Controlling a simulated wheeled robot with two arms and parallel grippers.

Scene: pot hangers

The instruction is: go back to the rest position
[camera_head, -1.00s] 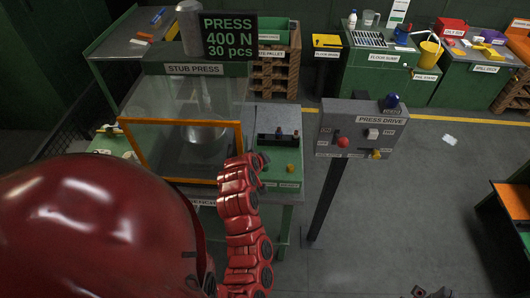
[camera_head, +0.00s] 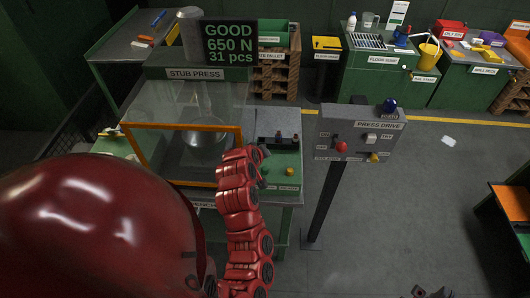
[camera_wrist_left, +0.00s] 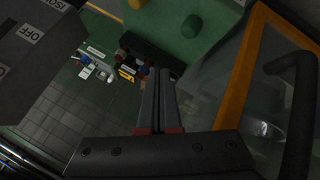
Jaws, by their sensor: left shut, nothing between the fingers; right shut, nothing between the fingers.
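My left arm (camera_head: 240,220) is red and rises through the middle of the head view, its end beside the green control table (camera_head: 283,180). My right gripper (camera_head: 432,292) shows only partly at the bottom edge of the head view, shut and empty, over the floor.
The stub press with its orange-framed guard (camera_head: 185,127) stands left of the arm; its display (camera_head: 230,42) reads GOOD, 650 N, 31 pcs. The press drive box (camera_head: 355,138) stands on a post to the right. Bare floor (camera_head: 400,220) lies right of the post.

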